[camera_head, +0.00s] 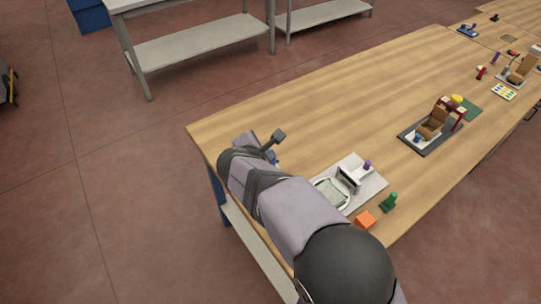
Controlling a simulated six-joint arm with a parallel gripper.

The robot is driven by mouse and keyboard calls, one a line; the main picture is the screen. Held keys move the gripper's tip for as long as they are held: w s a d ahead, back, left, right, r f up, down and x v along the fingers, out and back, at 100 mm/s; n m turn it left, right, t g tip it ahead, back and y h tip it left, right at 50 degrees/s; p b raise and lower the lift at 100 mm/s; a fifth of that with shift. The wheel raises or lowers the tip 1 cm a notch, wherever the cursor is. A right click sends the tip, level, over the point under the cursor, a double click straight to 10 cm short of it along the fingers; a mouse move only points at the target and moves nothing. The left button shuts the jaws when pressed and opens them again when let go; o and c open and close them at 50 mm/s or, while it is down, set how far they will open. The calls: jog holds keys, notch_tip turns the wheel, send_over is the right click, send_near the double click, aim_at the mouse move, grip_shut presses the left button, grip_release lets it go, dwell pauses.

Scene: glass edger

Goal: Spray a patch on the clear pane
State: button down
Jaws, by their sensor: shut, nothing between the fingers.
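A pale, rounded frame with a greenish, see-through middle (331,194) lies on a light grey board (371,188) near the table's front edge; it looks like the clear pane, partly covered by my arm. A small blue thing (273,157) shows beside my wrist, mostly hidden; I cannot tell whether it is a sprayer. My arm reaches from the lower right up to the table's left end. A dark bracket-like part of mine sticks out at the wrist. My gripper's fingers are hidden behind the arm.
A dark upright panel in a white frame (348,179) and a purple-topped piece (367,165) stand on the board. An orange block (365,220) and a green knobbed piece (389,202) are near the front edge. Another station (431,131) stands further right.

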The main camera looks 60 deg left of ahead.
jog(key=shift+d+f, duration=0.25)
jog(key=shift+f, duration=0.4)
jog(key=shift+d+f+b, duration=0.1)
jog(key=shift+f+b, duration=0.3)
jog(key=shift+b, duration=0.2)
jog(key=shift+r, duration=0.1)
jog(key=shift+w+a+r+p, duration=0.1)
jog(key=shift+a+r+p, duration=0.05)
jog(key=shift+r+p, duration=1.25)
jog(key=shift+a+r+p, duration=0.15)
jog(key=shift+r+p, duration=0.85)
jog(key=shift+r, duration=0.7)
